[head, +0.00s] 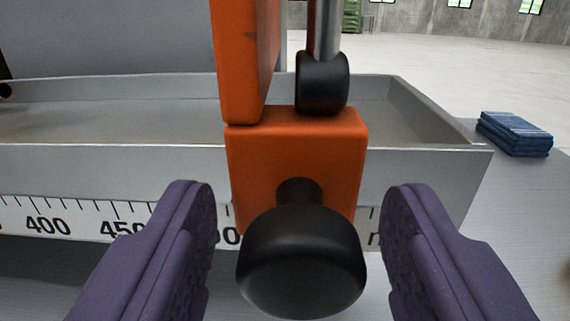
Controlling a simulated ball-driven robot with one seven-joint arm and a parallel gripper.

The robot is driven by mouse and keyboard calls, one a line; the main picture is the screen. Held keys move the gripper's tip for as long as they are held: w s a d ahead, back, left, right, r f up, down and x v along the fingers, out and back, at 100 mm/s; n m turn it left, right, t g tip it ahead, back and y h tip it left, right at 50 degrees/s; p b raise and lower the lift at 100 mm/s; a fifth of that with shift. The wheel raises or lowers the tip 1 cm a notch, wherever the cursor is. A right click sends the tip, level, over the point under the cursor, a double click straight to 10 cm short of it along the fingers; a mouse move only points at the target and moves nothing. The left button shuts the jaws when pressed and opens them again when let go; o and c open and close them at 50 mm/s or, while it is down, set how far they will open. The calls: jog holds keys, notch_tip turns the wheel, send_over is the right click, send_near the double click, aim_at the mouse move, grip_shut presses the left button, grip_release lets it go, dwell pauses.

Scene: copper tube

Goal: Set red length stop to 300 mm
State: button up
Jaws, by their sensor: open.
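The length stop (340,140) is an orange-red block in the middle of the head view, sitting on the front wall of a grey metal trough. A black round knob (302,262) sticks out of its front toward me. A white ruler scale (70,222) runs along the trough's front, with 400 and 450 readable to the left of the stop. The block covers part of the scale near its right end. The 300 mark is not in view. My gripper (300,240) is open, with one purple finger on each side of the knob, apparently not touching it.
The grey trough (110,90) extends to the left and ends just right of the stop. An orange upright plate (240,60) and a metal rod with a black end (322,85) stand above the block. Folded blue cloth (515,133) lies on the bench at right.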

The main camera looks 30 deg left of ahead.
jog(key=shift+x, duration=1.1)
grip_shut()
jog(key=s+a+b, duration=0.2)
jog(key=s+a, duration=0.3)
jog(key=a, duration=0.4)
jog(key=s+a+b, duration=0.2)
jog(key=s+a, duration=0.4)
jog(key=a, duration=0.3)
jog(key=shift+s+a+b, duration=0.35)
jog(key=shift+a, duration=0.05)
grip_release()
jog(key=p+v, duration=0.1)
jog(key=v, duration=0.6)
jog(key=shift+s+d, duration=0.2)
jog(key=shift+s, duration=0.1)
